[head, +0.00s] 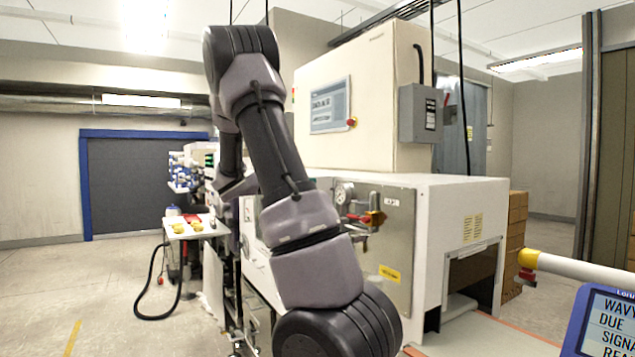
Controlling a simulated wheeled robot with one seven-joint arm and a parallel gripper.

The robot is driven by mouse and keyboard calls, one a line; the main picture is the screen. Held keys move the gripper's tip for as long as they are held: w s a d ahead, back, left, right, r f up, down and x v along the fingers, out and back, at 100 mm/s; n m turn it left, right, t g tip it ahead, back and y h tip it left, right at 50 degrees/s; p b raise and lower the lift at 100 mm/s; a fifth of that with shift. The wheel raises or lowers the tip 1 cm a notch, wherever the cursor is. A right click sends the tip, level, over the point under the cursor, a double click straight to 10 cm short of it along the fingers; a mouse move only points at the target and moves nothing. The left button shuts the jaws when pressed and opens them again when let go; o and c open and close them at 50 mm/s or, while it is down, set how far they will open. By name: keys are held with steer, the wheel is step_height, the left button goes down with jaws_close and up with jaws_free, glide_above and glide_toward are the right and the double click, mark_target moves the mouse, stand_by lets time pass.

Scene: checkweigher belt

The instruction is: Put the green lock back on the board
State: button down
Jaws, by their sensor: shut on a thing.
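I cannot make out the green lock in the head view, and no board can be told for certain. My gripper is out of view. My arm comes down across the middle of the picture, in front of the machine, and its lower end leaves at the bottom edge. The arm hides part of the machine's front and side. What the gripper holds cannot be seen here.
The white machine (462,205) fills the centre right, with a red valve handle (376,219) on its grey panel. A white pipe (585,270) and a blue-framed screen (607,322) stand at right. A small table (195,231) stands left. Floor at far left is clear.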

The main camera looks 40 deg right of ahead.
steer(key=shift+a, duration=0.25)
steer(key=shift+w+a, duration=0.1)
steer(key=shift+a, duration=0.15)
stand_by(0.5)
steer(key=w+a, duration=0.1)
steer(key=a, duration=0.9)
steer(key=shift+a, duration=0.35)
steer(key=shift+w, duration=0.1)
stand_by(0.5)
steer(key=w+a+f+n+t+y, duration=0.1)
steer(key=a+f+n+t, duration=0.2)
steer(key=f, duration=0.8)
steer(key=w+a+f+n+t+y, duration=0.1)
steer(key=w+a+f+n+t, duration=0.1)
steer(key=a+f+t, duration=0.3)
steer(key=w+a+f+n+t+y, duration=0.2)
steer(key=a+f+t, duration=0.3)
steer(key=f, duration=1.2)
steer(key=a+n, duration=0.1)
steer(key=a, duration=0.3)
steer(key=shift+f+n, duration=0.35)
steer(key=shift+n, duration=0.05)
steer(key=shift+w+a, duration=0.1)
steer(key=shift+a, duration=0.05)
